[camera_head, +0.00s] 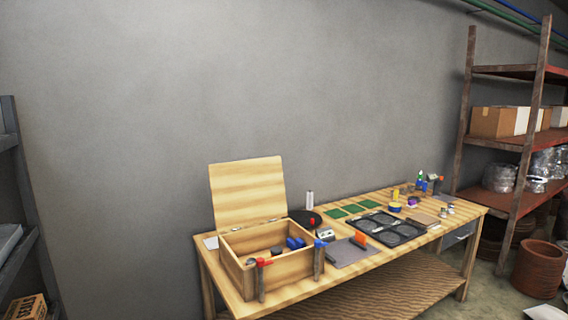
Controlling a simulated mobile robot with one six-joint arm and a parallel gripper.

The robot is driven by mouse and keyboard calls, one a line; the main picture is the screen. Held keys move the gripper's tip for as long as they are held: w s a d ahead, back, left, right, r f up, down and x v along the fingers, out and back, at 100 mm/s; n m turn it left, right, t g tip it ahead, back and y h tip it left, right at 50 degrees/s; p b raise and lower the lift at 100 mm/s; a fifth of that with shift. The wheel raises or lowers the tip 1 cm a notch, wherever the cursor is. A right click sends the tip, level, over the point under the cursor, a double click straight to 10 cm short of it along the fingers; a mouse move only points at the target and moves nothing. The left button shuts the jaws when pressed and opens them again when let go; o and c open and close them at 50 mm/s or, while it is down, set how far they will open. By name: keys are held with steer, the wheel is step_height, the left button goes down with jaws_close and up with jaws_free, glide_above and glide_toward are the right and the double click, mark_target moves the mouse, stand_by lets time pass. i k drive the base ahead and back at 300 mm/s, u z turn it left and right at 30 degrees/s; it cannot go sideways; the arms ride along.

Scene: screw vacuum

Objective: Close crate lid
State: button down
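A wooden crate (285,273) stands on the left end of the workbench (355,258). Its wooden lid (247,192) is open and stands nearly upright at the crate's back edge, leaning a little back. Metal hinges or fittings show near the lid's lower edge. Inside the crate lie blue and dark items (294,243). Tools with red and blue heads (318,256) stand at the crate's front side; I cannot tell whether they touch it. My gripper and arm are not in this view.
Right of the crate the bench holds a grey mat (350,252), a black tray (383,228), green boards (345,209) and several small bottles and tools. A shelf rack (505,140) with boxes stands at the right, another at the left edge. The wall behind is bare.

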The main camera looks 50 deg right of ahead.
mark_target(246, 193)
steer(key=z, duration=0.55)
steer(key=k, duration=1)
steer(key=u, duration=0.05)
steer(key=i, duration=0.85)
